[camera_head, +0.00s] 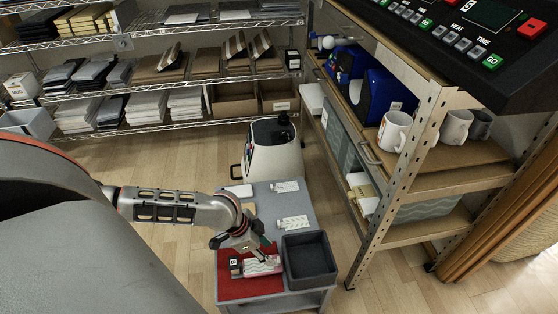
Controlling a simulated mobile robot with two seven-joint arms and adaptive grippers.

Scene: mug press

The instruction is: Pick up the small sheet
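A small white sheet with a wavy pattern and pink edges (262,266) lies on a red mat (235,289) on the grey cart. My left gripper (262,257) reaches down over this sheet, with its fingertips at or just above the sheet's upper edge. I cannot tell whether they touch it, or how far the fingers are apart. Other small pale sheets lie on the cart: a patterned one (292,223) and one farther back (285,186). I cannot tell which sheet the task means. My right gripper is not in view.
A dark grey bin (309,260) stands right of the mat, and a small dark block (235,266) sits left of the sheet. A white machine (273,148) stands behind. A metal shelf with mugs (394,131) rises at the right. Stocked racks line the back.

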